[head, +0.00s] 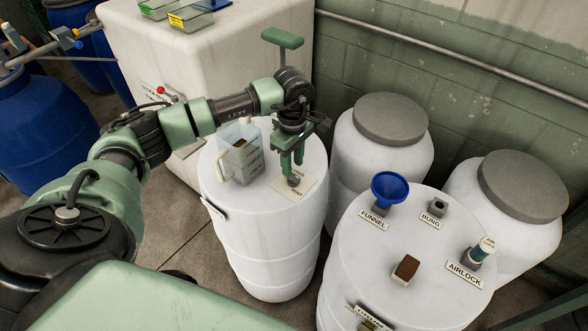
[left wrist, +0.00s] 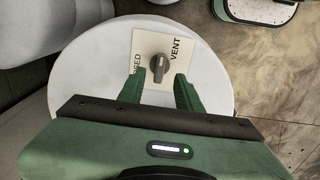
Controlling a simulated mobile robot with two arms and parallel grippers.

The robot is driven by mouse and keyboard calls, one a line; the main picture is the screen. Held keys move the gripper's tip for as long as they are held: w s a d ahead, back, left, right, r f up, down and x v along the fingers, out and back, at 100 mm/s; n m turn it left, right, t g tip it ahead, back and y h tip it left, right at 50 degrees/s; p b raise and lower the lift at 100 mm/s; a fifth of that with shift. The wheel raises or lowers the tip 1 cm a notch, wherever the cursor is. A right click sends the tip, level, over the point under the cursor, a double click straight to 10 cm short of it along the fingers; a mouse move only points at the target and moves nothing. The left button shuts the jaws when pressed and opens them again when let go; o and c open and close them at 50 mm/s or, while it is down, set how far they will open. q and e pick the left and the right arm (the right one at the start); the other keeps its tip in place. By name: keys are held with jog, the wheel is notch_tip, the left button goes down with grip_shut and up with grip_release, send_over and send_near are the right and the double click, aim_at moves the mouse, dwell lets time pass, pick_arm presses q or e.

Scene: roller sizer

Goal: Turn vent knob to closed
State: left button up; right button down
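The vent knob (left wrist: 158,66) is a small dark knob on a cream label plate (left wrist: 146,42) on top of a white drum. The plate reads "VENT" on the right and "SED" on the left in the left wrist view; the rest of that word is hidden by a finger. The knob's raised bar stands roughly upright in that view. My left gripper (left wrist: 160,88) is open, its green fingers apart on either side of the knob's near side, with nothing gripped. In the head view my left gripper (head: 292,165) points down over the knob (head: 293,181). My right gripper is not in view.
A clear jug (head: 239,155) with brown contents stands on the same drum (head: 262,235), close left of my gripper. Another drum at right holds a blue funnel (head: 389,188), a bung (head: 438,207) and an airlock (head: 477,256). A large white tank (head: 215,60) stands behind.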

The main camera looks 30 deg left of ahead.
aim_at(293, 174)
pick_arm(q)
notch_tip(293, 174, down, 4)
jog(key=shift+r+p, duration=0.2)
jog(key=shift+p, duration=0.2)
jog(key=shift+f, duration=0.4)
grip_shut()
